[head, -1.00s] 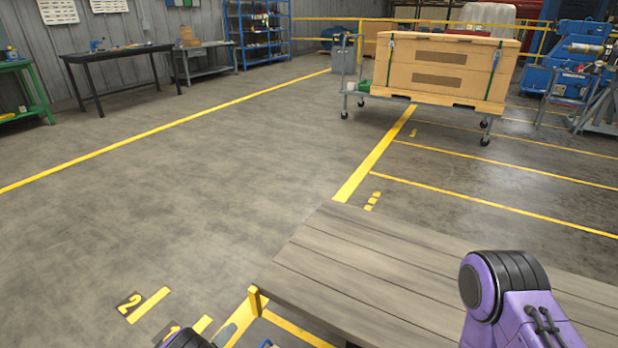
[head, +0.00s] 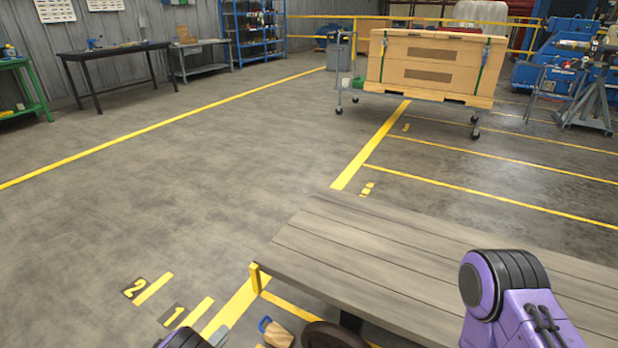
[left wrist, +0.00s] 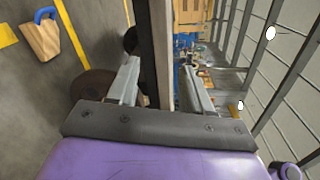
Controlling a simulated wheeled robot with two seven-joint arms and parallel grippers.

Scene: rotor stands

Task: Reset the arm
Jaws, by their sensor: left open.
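My left gripper (left wrist: 160,88) is open in the left wrist view, its two grey fingers apart. A dark upright beam shows between and beyond the fingers; I cannot tell how far off it is. In the head view only a grey tip of this gripper (head: 218,337) and a bit of its purple arm show at the bottom edge, left of the wooden table (head: 400,262). My right arm shows as a purple link with a black joint (head: 507,290) in front of the table. My right gripper is out of view.
A wooden block with a blue handle (head: 276,333) and a brown round thing (head: 333,336) are low by the table's near left corner. A cart with a wooden crate (head: 432,65) stands beyond. The floor at left is clear.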

